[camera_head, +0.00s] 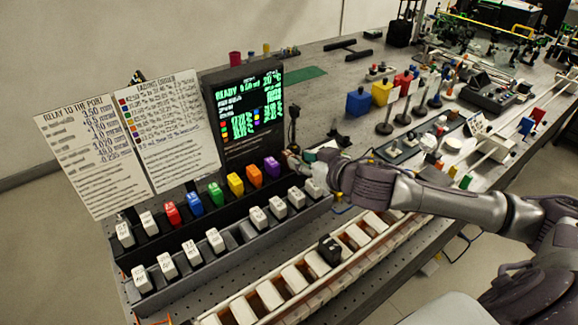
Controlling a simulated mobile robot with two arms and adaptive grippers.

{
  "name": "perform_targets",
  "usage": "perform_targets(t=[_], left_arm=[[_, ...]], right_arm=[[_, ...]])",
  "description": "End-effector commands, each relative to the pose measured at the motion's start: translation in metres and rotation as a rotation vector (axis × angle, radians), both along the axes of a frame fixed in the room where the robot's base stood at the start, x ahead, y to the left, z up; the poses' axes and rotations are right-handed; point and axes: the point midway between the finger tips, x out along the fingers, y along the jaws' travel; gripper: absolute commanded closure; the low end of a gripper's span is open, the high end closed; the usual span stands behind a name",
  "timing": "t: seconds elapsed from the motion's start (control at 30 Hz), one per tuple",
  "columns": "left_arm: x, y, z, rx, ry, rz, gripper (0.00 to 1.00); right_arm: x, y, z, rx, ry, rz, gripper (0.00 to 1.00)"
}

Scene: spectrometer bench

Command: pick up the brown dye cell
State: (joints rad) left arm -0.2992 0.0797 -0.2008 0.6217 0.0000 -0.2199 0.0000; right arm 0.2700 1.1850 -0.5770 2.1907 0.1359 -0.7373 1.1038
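My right gripper (308,168) reaches in from the right. Its tips are just right of the purple cell (272,166), at the right end of the row of coloured cells in the black rack. The fingertips are small and overlap the background, so I cannot tell whether they are open or shut or hold anything. I cannot make out a clearly brown dye cell; one could be hidden at the gripper. A dark, nearly black block (330,249) sits on the white slotted strip in front. My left gripper is not in view.
Red (172,213), blue (194,204), green (216,195), yellow (235,184) and orange (254,176) cells stand left of the purple one. A black display (245,112) and white text boards (95,160) rise behind.

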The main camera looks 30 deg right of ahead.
Motion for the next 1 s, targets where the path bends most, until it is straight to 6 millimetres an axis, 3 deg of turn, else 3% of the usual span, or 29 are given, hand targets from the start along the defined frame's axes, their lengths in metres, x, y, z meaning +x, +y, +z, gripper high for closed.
perform_targets(t=[0.3,0.63,0.83,1.0], left_arm=[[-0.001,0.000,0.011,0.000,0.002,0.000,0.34],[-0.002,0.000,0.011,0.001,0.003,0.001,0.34],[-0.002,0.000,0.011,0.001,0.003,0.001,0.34],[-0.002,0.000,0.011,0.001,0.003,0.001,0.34]], right_arm=[[0.042,0.006,-0.016,0.002,-0.001,-0.002,0.65],[0.048,0.007,-0.021,-0.001,0.000,0.000,0.65],[0.048,0.007,-0.021,0.000,0.000,0.000,0.98],[0.048,0.007,-0.020,0.000,0.000,0.000,1.00]])
